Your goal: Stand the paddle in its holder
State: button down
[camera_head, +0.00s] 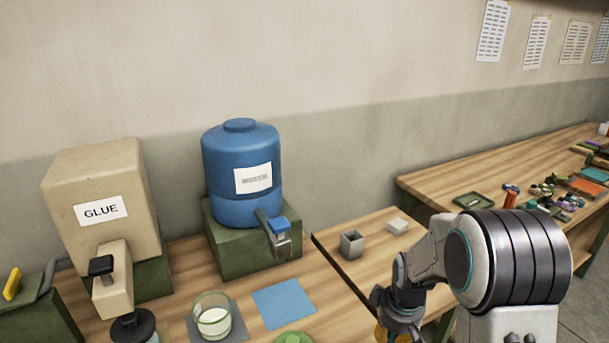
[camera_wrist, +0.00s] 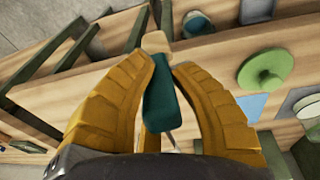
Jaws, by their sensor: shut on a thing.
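My gripper (camera_wrist: 164,68) is shut on the paddle (camera_wrist: 160,100), seen in the wrist view as a dark teal-green handle between the yellow fingers. A thin pale rod runs below it, and a beige piece shows at its upper end; the rest is hidden behind the gripper. In the head view only a bit of yellow finger shows at the bottom edge. A small grey square open-topped pot (camera_head: 352,245) stands on the middle table and looks empty. It may be the holder, but I cannot tell for sure. The paddle is apart from it.
A white block (camera_head: 398,226) lies right of the pot. To the left are the blue water barrel (camera_head: 240,170), the glue box (camera_head: 100,195), a glass jar (camera_head: 213,315) and a blue sheet (camera_head: 284,304). A green round thing (camera_wrist: 265,72) stands near. The right table (camera_head: 440,185) holds clutter.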

jog(key=shift+a+n, duration=0.3)
jog(key=shift+a, duration=0.85)
